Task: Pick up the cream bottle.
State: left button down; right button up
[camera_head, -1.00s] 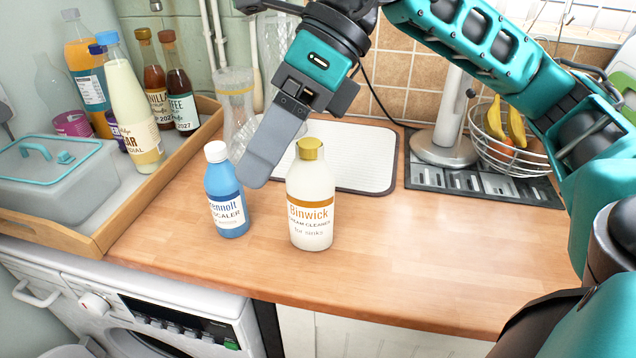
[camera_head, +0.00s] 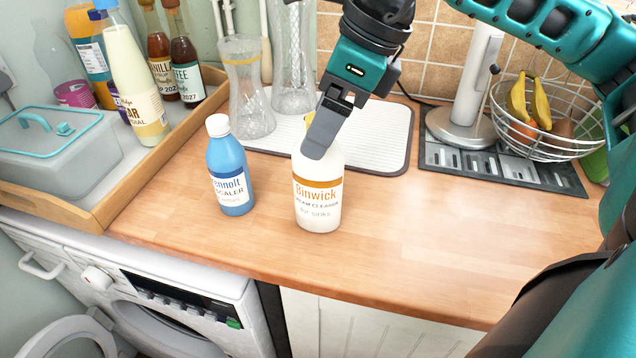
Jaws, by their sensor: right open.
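The cream bottle (camera_head: 318,203) stands upright on the wooden counter, with an orange-banded label reading Binwick cream cleaner. My right gripper (camera_head: 318,145) comes down from above and covers the bottle's cap and part of its neck. The gripper is open, seen nearly edge-on, so one grey finger shows and the other is hidden. I cannot tell whether the finger touches the bottle. My left gripper is not in view.
A blue descaler bottle (camera_head: 230,175) with a white cap stands close to the left. Glass carafes (camera_head: 247,95) and a drying mat (camera_head: 385,150) are behind. A wooden tray (camera_head: 165,160) of bottles is at left. The counter's right front is clear.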

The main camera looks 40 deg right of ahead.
aim_at(318, 177)
jog(key=x, duration=0.4)
jog(key=shift+f, duration=0.3)
grip_shut()
dwell(0.5)
jog(key=shift+r, duration=0.1)
